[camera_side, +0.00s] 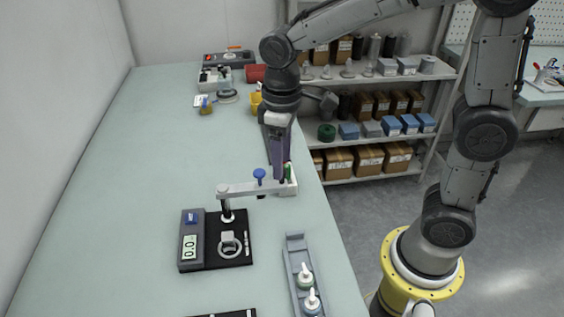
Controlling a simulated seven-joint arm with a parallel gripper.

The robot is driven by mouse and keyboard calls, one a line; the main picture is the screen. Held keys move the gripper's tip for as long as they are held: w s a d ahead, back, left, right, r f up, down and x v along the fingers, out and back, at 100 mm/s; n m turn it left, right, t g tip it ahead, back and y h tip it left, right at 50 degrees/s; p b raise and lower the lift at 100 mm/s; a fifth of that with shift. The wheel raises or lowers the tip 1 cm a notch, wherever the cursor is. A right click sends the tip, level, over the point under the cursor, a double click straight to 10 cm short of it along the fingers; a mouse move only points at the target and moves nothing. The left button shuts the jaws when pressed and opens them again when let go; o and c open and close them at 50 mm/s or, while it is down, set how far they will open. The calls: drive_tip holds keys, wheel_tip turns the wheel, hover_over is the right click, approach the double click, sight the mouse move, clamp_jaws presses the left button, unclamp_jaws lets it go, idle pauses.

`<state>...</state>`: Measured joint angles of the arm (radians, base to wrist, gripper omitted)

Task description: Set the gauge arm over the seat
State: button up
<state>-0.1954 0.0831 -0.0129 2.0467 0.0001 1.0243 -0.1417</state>
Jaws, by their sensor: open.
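The gauge (189,247) is a grey box with a small display, joined to a black base plate (237,256). The seat (230,247) is a light ring with a small block on it, on the black plate. The gauge arm (245,189) is a pale bar on a post at the back of the plate. It points right, away from the seat, and carries a blue knob (260,175). My gripper (281,178) is low beside the arm's right end, fingers down and open. Whether it touches the arm cannot be told.
A grey tray (291,249) with two white-tipped bottles (305,277) stands at the front right, near the table edge. A small white-and-green item (290,179) is by my fingers. Bins and tools (215,78) are at the far end. The table's left middle is clear.

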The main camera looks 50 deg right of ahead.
drive_tip(key=shift+f, duration=0.75)
clamp_jaws()
drive_tip(key=shift+r, duration=0.1)
idle(0.8)
